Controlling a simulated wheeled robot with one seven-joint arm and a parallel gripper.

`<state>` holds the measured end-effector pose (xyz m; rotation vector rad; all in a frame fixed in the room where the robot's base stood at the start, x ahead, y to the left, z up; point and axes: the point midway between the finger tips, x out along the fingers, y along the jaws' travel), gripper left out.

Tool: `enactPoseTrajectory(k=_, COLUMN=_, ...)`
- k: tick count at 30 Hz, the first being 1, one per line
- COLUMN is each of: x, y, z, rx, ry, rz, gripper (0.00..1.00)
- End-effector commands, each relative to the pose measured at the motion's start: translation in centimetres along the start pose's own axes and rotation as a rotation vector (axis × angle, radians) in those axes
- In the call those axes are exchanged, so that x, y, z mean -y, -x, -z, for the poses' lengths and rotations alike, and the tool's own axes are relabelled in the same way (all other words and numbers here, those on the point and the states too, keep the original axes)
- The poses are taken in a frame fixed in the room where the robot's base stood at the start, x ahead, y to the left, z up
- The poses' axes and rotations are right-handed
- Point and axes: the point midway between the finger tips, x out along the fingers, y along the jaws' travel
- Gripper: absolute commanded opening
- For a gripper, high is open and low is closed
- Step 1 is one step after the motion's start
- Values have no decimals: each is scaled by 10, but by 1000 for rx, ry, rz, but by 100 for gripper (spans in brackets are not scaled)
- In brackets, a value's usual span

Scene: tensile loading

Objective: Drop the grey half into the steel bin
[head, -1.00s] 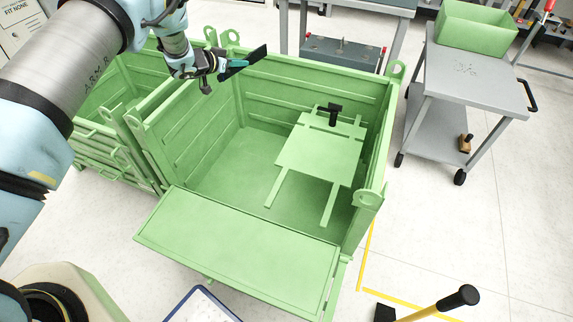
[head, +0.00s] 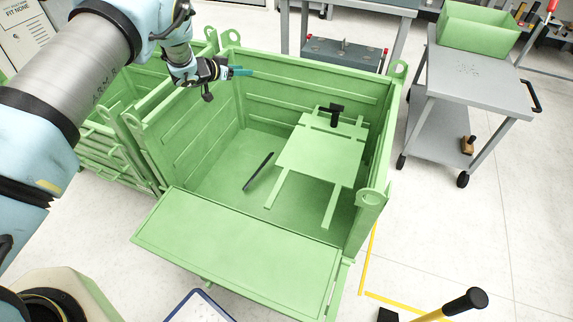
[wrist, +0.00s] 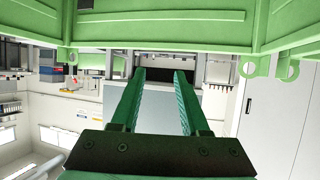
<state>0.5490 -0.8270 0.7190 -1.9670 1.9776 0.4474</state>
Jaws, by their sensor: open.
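The dark, thin grey half (head: 258,171) is inside the green steel bin (head: 190,230), left of the pale green frame. It looks slanted; I cannot tell whether it rests on the bin floor or is still in the air. My gripper (head: 247,71) is above the bin's back left part, apart from the grey half. In the wrist view my gripper (wrist: 159,75) has its two green fingers spread with nothing between them. The bin also shows along the top of the wrist view (wrist: 160,32).
A pale green frame (head: 318,155) with a black-topped post stands in the bin's right half. Another green bin (head: 95,125) adjoins on the left. A grey cart (head: 470,80) carrying a green box (head: 478,28) stands at the right. A yellow-handled tool (head: 440,306) is in front.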

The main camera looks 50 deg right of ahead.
Motion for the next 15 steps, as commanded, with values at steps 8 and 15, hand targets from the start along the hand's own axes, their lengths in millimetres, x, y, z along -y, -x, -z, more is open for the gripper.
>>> enactPoseTrajectory(k=8, x=0, y=4, z=-2, rx=4, ry=2, rz=1, gripper=45)
enactPoseTrajectory(k=15, x=2, y=41, z=-1, rx=1, ry=4, rz=4, gripper=45)
